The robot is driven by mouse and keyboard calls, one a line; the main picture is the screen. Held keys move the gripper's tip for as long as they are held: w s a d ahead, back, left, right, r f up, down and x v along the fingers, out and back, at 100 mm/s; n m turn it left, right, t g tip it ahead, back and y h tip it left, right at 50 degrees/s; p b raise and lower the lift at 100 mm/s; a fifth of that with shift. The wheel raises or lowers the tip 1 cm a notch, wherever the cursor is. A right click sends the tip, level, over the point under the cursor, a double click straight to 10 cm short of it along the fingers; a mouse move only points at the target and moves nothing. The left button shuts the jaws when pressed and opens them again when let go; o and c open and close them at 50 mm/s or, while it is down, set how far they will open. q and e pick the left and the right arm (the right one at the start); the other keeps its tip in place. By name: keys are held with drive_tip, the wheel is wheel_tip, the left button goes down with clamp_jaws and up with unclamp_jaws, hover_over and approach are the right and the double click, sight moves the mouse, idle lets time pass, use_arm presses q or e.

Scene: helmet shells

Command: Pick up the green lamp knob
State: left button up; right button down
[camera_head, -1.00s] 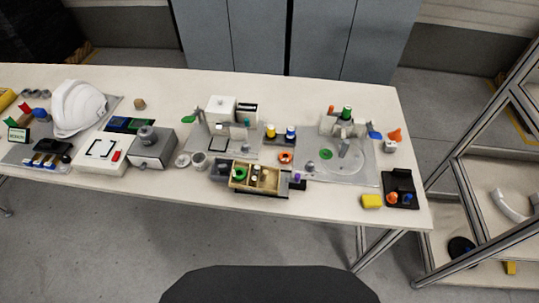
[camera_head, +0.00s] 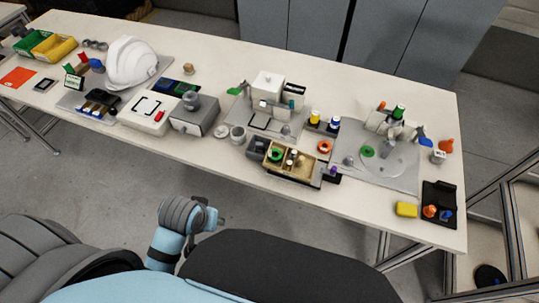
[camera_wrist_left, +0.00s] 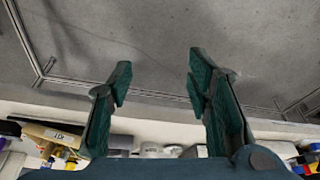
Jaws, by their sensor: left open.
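Several green parts show in the head view, and I cannot tell for sure which is the lamp knob. A green ring (camera_head: 275,154) lies in a compartment of the small tan box (camera_head: 303,176). A green disc (camera_head: 367,151) lies on the grey plate (camera_head: 402,178) at the right. A green cap (camera_head: 398,111) tops a part behind that plate. A green flag-like piece (camera_head: 236,90) stands left of the white box. My left gripper (camera_wrist_left: 159,72) is open and empty in its wrist view, in front of the table edge. My right gripper is not in view.
A white helmet shell (camera_head: 132,63), a white box with a red button (camera_head: 151,112) and a grey device (camera_head: 194,114) stand on the left half of the table.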

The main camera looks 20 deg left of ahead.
sight(277, 154)
use_arm(q)
drive_tip(key=w+d+r+n, duration=0.1)
drive_tip(key=w+d+n, duration=0.1)
drive_tip(key=w, duration=0.3)
drive_tip(key=w+d+r+n+g, duration=0.1)
drive_tip(key=w+n, duration=0.3)
drive_tip(key=w, duration=0.2)
drive_tip(key=w+d+r+n+h, duration=0.1)
drive_tip(key=w+d+n, duration=0.1)
drive_tip(key=w, duration=0.4)
drive_tip(key=shift+d+n+g, duration=0.3)
drive_tip(key=shift+n+g, duration=0.1)
drive_tip(key=shift+n, duration=0.4)
drive_tip(key=w+d+r+n+g, duration=0.1)
drive_tip(key=w+d+r+n, duration=0.6)
drive_tip(key=r, duration=0.4)
drive_tip(key=shift+m, duration=0.4)
drive_tip(key=f+b, duration=0.1)
drive_tip(key=f, duration=0.3)
drive_tip(key=w+a+f+b, duration=0.1)
drive_tip(key=f, duration=0.3)
drive_tip(key=f+b, duration=0.1)
drive_tip(key=f, duration=0.3)
drive_tip(key=shift+w+a+f, duration=0.15)
drive_tip(key=shift+w+f, duration=0.15)
drive_tip(key=shift+f, duration=0.05)
drive_tip(key=shift+s+f, duration=0.15)
drive_tip(key=shift+f, duration=0.25)
drive_tip(key=c, duration=0.6)
